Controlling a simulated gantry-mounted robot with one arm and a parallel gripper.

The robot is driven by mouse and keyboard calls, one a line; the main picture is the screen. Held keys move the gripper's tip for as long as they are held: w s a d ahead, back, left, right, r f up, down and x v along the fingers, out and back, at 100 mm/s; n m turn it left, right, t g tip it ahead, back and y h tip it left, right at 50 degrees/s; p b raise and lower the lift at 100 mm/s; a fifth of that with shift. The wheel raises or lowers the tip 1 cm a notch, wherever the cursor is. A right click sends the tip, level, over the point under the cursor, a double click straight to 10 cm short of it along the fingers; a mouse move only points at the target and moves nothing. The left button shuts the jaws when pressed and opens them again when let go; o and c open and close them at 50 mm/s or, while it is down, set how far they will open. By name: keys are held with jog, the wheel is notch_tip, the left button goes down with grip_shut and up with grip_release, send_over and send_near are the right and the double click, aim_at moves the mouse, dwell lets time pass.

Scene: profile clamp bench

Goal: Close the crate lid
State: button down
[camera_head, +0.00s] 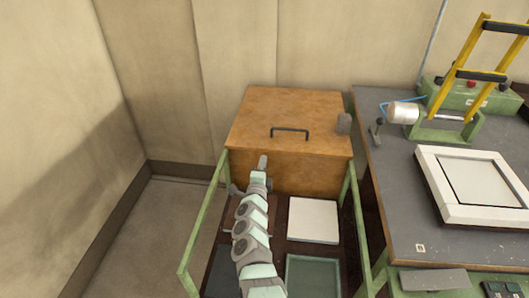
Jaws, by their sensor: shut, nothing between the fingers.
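The wooden crate (310,175) stands at the back, left of the grey bench. Its orange-brown lid (275,108) lies over the top, and I see no clear gap between lid and front wall. A dark bar handle (290,131) sits near the lid's front edge. My gripper (263,160) is shut and empty. In the picture it is in front of the crate's front wall, below and left of the handle. It appears apart from the handle; whether it touches the crate I cannot tell. My arm hides part of the area below.
A green-railed cart frame (205,228) surrounds my arm, with a white panel (313,220) and a dark green-edged tray (312,275) inside. A grey cylinder (344,123) is by the lid's right edge. The bench (400,190) holds a yellow-armed clamp (466,75) and a white frame (478,186).

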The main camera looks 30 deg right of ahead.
jog(key=p+v, duration=0.4)
jog(key=v, duration=0.6)
jog(key=shift+r+p, duration=0.15)
jog(key=shift+p, duration=0.25)
jog(key=shift+s, duration=0.15)
